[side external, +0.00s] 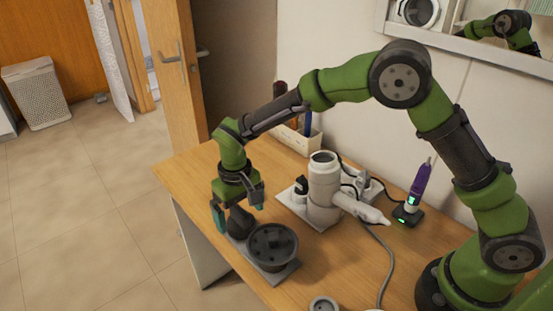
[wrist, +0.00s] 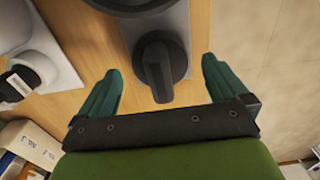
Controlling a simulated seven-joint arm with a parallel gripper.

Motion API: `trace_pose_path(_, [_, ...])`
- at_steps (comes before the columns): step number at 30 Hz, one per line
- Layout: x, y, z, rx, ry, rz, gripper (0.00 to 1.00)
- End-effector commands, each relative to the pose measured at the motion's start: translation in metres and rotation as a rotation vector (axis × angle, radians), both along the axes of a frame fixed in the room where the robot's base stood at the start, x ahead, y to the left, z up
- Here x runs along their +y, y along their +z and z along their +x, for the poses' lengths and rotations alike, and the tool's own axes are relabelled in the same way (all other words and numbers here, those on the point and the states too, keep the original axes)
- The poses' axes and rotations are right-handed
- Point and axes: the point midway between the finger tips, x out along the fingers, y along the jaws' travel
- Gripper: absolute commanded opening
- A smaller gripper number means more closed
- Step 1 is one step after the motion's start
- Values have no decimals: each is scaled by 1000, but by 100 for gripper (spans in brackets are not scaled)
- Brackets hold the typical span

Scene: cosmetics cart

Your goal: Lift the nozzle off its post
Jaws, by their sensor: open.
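The dark nozzle (side external: 240,223) stands on the left end of a grey plate (side external: 281,274) on the wooden table; its post is hidden. In the wrist view the nozzle (wrist: 157,66) is a round dark piece with a narrow flat end towards me. My gripper (side external: 239,213) is over it, pointing down and open, with nothing held. In the wrist view the fingers of my gripper (wrist: 160,66) are on either side of the nozzle, with a visible gap on each side.
A dark round bowl-shaped attachment (side external: 272,243) shares the plate, right beside the nozzle. A white hair dryer (side external: 324,185) stands to the right with its cable. A purple device (side external: 420,183) on a charger and a holder box (side external: 298,138) are farther back. The table edge is close on the left.

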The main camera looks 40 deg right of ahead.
Motion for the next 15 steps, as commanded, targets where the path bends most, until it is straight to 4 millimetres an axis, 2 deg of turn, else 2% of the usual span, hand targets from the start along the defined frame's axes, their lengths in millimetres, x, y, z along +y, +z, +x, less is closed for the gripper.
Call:
trace_pose_path(4, [0, -16, 0, 1, -1, 0, 100])
trace_pose_path(11, [0, -19, 0, -1, -1, 1, 100])
trace_pose_path(12, [0, -19, 0, -1, 0, 0, 98])
trace_pose_path(15, [0, -18, 0, -1, 0, 0, 83])
